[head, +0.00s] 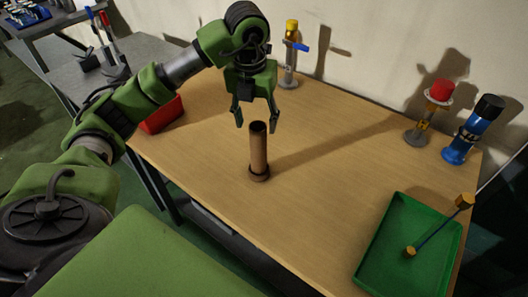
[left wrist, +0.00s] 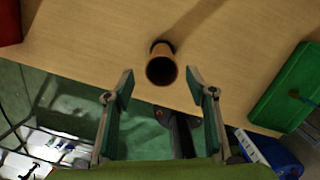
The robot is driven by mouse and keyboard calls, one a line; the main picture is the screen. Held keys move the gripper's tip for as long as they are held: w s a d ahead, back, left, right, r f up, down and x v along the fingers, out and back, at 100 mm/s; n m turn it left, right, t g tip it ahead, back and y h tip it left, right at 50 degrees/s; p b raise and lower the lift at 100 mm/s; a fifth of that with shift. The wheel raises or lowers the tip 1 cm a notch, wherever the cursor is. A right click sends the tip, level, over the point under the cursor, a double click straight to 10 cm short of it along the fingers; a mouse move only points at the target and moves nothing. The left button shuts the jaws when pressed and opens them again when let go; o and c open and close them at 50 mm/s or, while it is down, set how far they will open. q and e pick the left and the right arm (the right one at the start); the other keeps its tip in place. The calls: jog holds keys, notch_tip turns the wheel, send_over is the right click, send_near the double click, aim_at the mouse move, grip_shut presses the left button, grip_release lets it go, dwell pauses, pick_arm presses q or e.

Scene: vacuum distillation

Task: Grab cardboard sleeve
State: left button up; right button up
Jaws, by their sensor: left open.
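The cardboard sleeve (head: 258,150) is a brown upright tube with a wider ring at its foot, standing on the wooden table. In the left wrist view its dark open top (left wrist: 161,70) shows just beyond the fingertips, centred between them. My left gripper (head: 256,117) is open and empty, pointing down above the sleeve, a little behind it in the head view. Its two fingers (left wrist: 160,80) are spread on either side in the left wrist view and do not touch the sleeve. My right gripper is not in view.
A green tray (head: 375,250) with a mallet-like tool (head: 440,228) is at the front right. A red-topped stand (head: 432,110) and a blue cylinder (head: 473,130) stand at the right back. A yellow-topped stand (head: 290,55) is behind my gripper; a red box (head: 160,116) is left.

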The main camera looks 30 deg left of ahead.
aim_at(256, 137)
pick_arm(q)
notch_tip(256, 137, down, 6)
jog(key=shift+w+a+f+p, duration=0.1)
jog(key=shift+a+p, duration=0.05)
jog(key=shift+p, duration=0.4)
jog(key=f, duration=0.1)
jog(key=f+p, duration=0.1)
jog(key=shift+w+f, duration=0.35)
jog(key=f, duration=0.1)
jog(key=p, duration=0.1)
jog(key=f, duration=0.1)
jog(key=shift+w+f, duration=0.25)
jog(key=shift+f, duration=0.1)
jog(key=shift+w+f, duration=0.1)
jog(key=shift+f, duration=0.35)
jog(key=c, duration=1.2)
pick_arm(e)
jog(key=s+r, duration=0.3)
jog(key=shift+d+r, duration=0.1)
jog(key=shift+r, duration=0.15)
